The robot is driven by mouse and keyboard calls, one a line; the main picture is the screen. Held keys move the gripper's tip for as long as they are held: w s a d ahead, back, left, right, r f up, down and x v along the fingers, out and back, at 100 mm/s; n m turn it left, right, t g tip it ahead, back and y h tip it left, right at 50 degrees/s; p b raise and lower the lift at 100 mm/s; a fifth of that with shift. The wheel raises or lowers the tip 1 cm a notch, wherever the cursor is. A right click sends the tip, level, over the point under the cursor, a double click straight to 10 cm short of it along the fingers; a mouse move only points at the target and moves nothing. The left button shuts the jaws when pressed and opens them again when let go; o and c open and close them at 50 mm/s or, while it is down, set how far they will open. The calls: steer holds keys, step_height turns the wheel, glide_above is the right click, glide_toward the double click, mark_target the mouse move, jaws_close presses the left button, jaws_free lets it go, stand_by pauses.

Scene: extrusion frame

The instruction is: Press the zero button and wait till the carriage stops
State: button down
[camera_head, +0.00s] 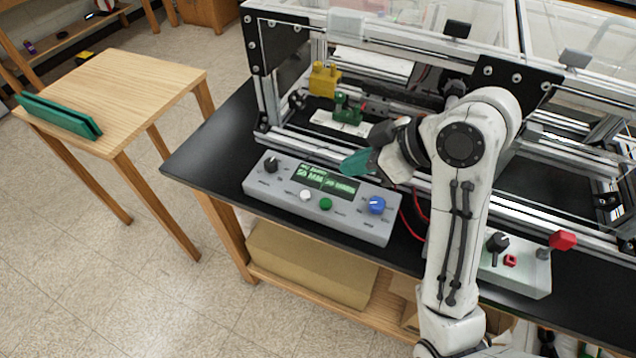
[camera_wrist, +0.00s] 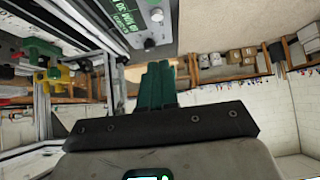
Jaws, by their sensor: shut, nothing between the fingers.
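The grey control box (camera_head: 285,200) sits on the black bench top, its lit display (camera_head: 325,178) showing "50 MM" in green. On its face are a white button (camera_head: 306,195), a green button (camera_head: 325,204), a black knob (camera_head: 270,165) and a blue knob (camera_head: 376,205). The labels are too small to read, so I cannot tell which button is zero. My gripper (camera_head: 355,163) is shut and empty, its green fingers above the box's back edge, near the display. In the wrist view the fingers (camera_wrist: 158,82) point toward part of the box (camera_wrist: 150,30). I cannot tell which part is the carriage.
The extrusion frame (camera_head: 262,100) stands behind the box, with a yellow block (camera_head: 324,80) and a green fixture (camera_head: 347,108) inside. A second box with a red-topped lever (camera_head: 562,240) is at right. A wooden table (camera_head: 150,85) stands left. Floor at front left is clear.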

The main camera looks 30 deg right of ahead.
steer(key=b, duration=0.4)
glide_toward(305, 194)
steer(key=w+a, duration=0.2)
steer(key=shift+w+r, duration=0.25)
steer(key=shift+w, duration=0.15)
steer(key=f, duration=0.3)
steer(key=shift+w+a+f, duration=0.2)
steer(key=shift+w, duration=0.05)
steer(key=shift+f, duration=0.65)
